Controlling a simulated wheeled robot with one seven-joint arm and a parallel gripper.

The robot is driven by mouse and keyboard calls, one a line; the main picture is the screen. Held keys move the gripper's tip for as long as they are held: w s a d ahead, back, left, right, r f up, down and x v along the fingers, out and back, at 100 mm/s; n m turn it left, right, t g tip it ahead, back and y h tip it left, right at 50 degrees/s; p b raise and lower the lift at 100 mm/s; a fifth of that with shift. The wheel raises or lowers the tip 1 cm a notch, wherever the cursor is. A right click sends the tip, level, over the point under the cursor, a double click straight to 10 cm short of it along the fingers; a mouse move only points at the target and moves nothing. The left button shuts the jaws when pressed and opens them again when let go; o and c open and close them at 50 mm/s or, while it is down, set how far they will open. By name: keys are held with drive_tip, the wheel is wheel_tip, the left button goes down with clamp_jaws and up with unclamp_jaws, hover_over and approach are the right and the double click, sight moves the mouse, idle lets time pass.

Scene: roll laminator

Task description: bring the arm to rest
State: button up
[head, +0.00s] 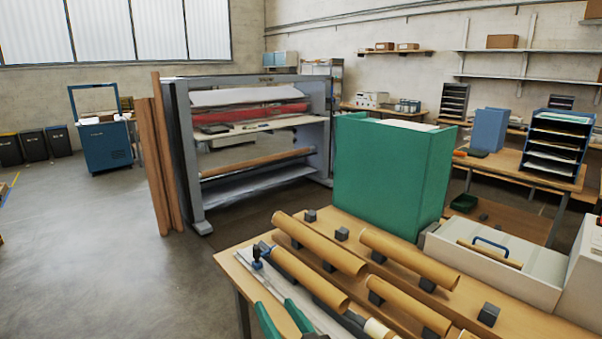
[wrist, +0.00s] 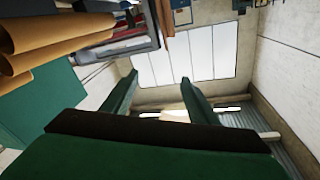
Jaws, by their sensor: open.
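My gripper (head: 282,312) shows at the bottom edge of the head view, its two green fingers apart. It is over or beside the near-left part of the wooden table (head: 236,268); the exact height above it cannot be told. In the wrist view my gripper (wrist: 158,88) is open, with nothing between the fingers. Behind them are the far wall and bright windows (wrist: 190,55). The rest of my arm is mostly out of the head view.
Brown paper rolls (head: 322,243) lie on dark blocks close to my gripper. A green box (head: 385,170) stands behind them, and a white case (head: 490,262) is at the right. The roll laminator (head: 188,160) stands farther back. The floor at left (head: 95,235) is clear.

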drive_tip(key=s+f+m+h, duration=0.7)
drive_tip(key=s+f+h, duration=0.2)
drive_tip(key=s+f, duration=1)
drive_tip(key=s+d+f+n, duration=0.1)
drive_tip(key=s+d+n, duration=0.1)
drive_tip(key=s, duration=0.9)
drive_tip(key=s+d+f+n, duration=0.2)
drive_tip(key=s+d+n, duration=0.1)
drive_tip(key=s, duration=0.9)
drive_tip(key=shift+g, duration=0.4)
drive_tip(key=shift+f, duration=0.1)
